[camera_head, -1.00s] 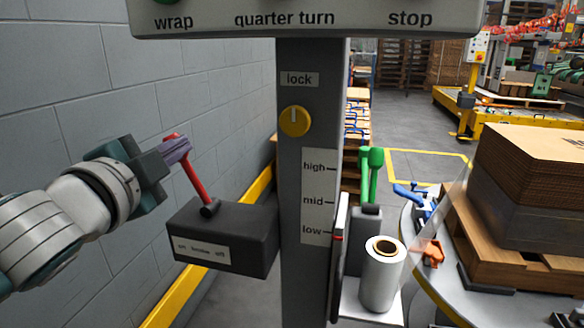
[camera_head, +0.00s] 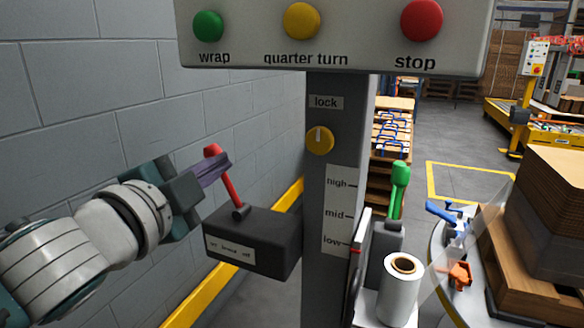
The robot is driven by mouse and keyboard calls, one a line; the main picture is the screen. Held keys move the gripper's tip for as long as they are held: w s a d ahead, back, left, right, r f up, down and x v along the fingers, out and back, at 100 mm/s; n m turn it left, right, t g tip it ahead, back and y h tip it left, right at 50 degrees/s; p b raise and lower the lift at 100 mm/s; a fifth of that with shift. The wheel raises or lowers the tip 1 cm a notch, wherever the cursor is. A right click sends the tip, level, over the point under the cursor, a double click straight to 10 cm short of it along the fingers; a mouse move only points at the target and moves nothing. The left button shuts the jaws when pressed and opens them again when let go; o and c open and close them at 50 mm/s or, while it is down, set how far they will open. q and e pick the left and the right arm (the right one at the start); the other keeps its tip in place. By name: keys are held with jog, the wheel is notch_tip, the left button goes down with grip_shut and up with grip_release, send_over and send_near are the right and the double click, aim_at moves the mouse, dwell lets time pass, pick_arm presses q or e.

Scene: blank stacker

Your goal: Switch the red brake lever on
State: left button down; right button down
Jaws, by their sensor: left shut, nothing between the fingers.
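The red brake lever (camera_head: 229,187) rises from a dark box (camera_head: 255,240) left of the grey post and leans to the left. A white label (camera_head: 230,248) on the box's front reads "on brake off", with "on" at its left end, the side the lever leans toward. My left gripper (camera_head: 226,162) is shut and empty, its purple-grey fingers at the upper part of the lever. The fingers overlap the lever just below its top; I cannot tell whether they touch it. My right gripper is not in view.
The grey post (camera_head: 323,270) carries a yellow lock knob (camera_head: 320,140) and a control panel (camera_head: 250,50) with green, yellow and red buttons. A film roll (camera_head: 400,296) and green lever (camera_head: 399,188) stand right of it. A block wall (camera_head: 80,90) bounds the left.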

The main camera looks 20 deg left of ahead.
pick_arm(q)
jog(key=s, duration=0.5)
jog(key=shift+a+r, duration=0.15)
jog(key=shift+r, duration=0.05)
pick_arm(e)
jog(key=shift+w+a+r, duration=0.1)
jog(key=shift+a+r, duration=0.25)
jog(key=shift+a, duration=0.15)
